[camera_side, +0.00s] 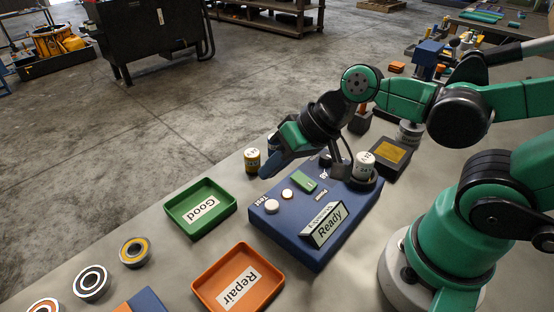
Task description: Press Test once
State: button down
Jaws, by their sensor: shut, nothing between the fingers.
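A blue test box (290,243) sits on the bench. The "Test" label (262,200) is at its left edge, with a round white button (271,206) beside it and a smaller whitish button (287,194) close by. A green switch (304,184) is further back, and a tilted sign reading "Ready" (328,226) stands at the front. My gripper (266,175) is shut and empty, pointing down-left above the box's back left side. It appears apart from the buttons, though its exact height is hard to tell.
A green "Good" tray (180,222) and an orange "Repair" tray (206,294) lie to the left. A yellow-banded cylinder (252,160) stands behind my gripper. Bearings (134,252) lie at the lower left.

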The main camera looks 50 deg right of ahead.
aim_at(274, 205)
jog(key=shift+f, duration=2.35)
jog(key=shift+f, duration=0.1)
jog(key=shift+f, duration=0.35)
dwell(0.7)
jog(key=shift+r, duration=0.45)
jog(key=shift+r, duration=0.1)
jog(key=shift+r, duration=2.4)
